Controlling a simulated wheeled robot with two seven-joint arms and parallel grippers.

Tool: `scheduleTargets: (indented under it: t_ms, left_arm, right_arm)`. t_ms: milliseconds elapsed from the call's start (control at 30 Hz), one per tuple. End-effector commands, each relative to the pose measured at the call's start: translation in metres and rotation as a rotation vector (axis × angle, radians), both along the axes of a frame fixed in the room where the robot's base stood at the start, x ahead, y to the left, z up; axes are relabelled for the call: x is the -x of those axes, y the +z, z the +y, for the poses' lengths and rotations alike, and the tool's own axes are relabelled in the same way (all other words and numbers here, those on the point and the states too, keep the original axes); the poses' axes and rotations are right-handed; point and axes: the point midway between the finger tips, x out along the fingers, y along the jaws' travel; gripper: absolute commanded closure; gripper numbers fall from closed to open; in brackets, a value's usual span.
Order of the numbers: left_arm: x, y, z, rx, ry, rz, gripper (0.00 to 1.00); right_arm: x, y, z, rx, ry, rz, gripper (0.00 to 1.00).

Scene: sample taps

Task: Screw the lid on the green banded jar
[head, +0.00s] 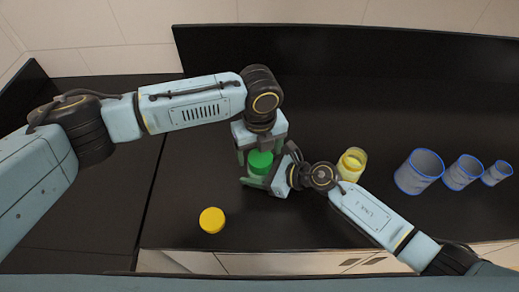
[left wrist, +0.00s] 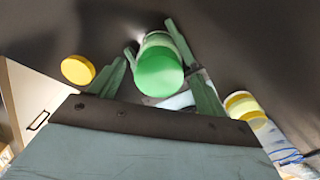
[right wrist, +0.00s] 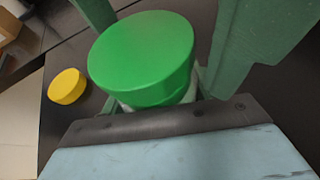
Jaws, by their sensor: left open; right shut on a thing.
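The green lid (head: 260,162) sits on top of the jar, near the middle of the counter. In the left wrist view the lid (left wrist: 158,74) caps a pale jar (left wrist: 158,39); whether it is screwed tight cannot be told. In the right wrist view the lid (right wrist: 143,52) hides most of the jar. My right gripper (head: 260,181) is shut on the jar's body, low from the right. My left gripper (head: 261,153) is above, pointing down, with open fingers either side of the lid and gaps between.
A loose yellow lid (head: 212,220) lies on the black counter at front left. A yellow-banded jar (head: 352,163) stands right of my grippers, close to my right arm. Three blue-rimmed containers (head: 419,171) stand farther right. The counter's left part is clear.

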Motion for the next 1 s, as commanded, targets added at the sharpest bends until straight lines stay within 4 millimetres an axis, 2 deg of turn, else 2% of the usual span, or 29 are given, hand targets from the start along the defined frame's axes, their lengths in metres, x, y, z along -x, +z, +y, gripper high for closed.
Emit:
scheduleTargets:
  t_ms: [300, 700, 867, 1000]
  left_arm:
    - [-0.001, 0.039, 0.000, 0.001, 0.000, -0.002, 0.24]
    - [0.000, 0.042, 0.000, 0.000, 0.017, -0.001, 0.23]
    - [-0.001, 0.044, 0.001, 0.000, 0.152, -0.002, 0.23]
    - [-0.001, 0.046, 0.001, 0.000, 0.382, -0.006, 0.23]
  right_arm:
    - [0.001, -0.001, 0.000, 0.002, 0.001, 0.001, 1.00]
    - [0.001, -0.001, 0.000, 0.002, 0.001, 0.001, 1.00]
    - [0.001, -0.001, 0.000, 0.002, 0.001, 0.001, 1.00]
    - [0.001, -0.001, 0.000, 0.002, 0.001, 0.001, 1.00]
